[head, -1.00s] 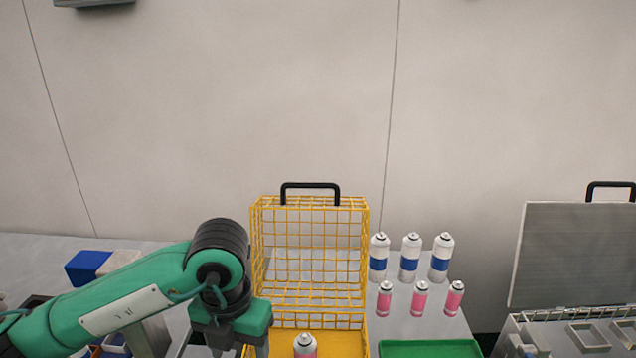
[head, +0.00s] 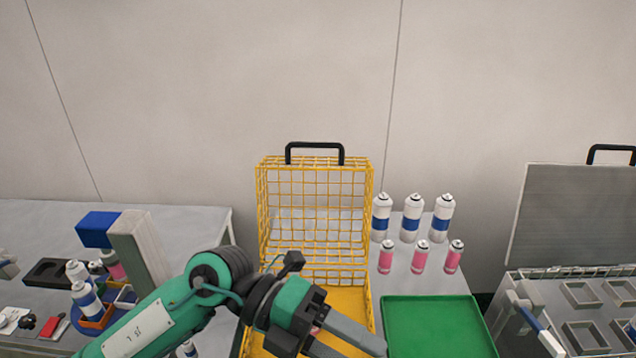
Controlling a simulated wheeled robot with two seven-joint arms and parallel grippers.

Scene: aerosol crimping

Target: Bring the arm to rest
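My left arm, green and grey, comes in from the lower left. Its gripper (head: 362,350) is over the yellow wire cage's floor, pointing to the lower right. Its two grey fingers look apart, with no can seen held between them. A small pink patch (head: 316,330) shows by the gripper's base, mostly hidden; it may be a can in the cage. The yellow wire cage (head: 315,163) has its black-handled mesh side standing upright behind the arm. My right gripper is not in view.
Several white-and-blue cans (head: 411,220) and pink cans (head: 420,258) stand right of the cage. A green tray (head: 432,325) is empty where visible. A grey case (head: 572,215) stands open at right. Cans, an orange tray (head: 92,322) and blocks (head: 138,250) crowd the left table.

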